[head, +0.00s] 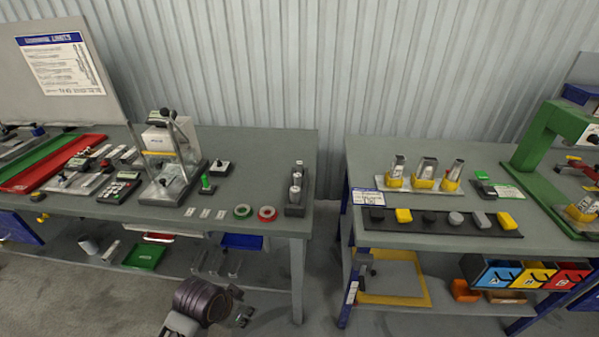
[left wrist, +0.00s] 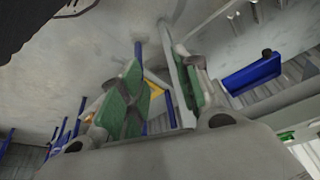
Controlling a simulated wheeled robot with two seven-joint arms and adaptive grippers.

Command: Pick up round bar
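I cannot tell for certain which piece is the round bar. Short upright metal cylinders (head: 296,182) stand in a dark holder at the right end of the left table in the head view. A pale cylinder (head: 89,246) sits on the shelf below, at the left. My left gripper (head: 245,308) is low in front of the left table, apart from these pieces. In the left wrist view its green-padded fingers (left wrist: 158,98) are spread, with nothing held between them. My right gripper is not in view.
The left table (head: 262,155) holds a clear-sided test stand (head: 170,170) and tape rolls (head: 267,213). A gap separates it from the right table (head: 375,155), which carries a dark mat (head: 380,227) with small samples and a green press (head: 537,138). Coloured bins (head: 490,272) hang below.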

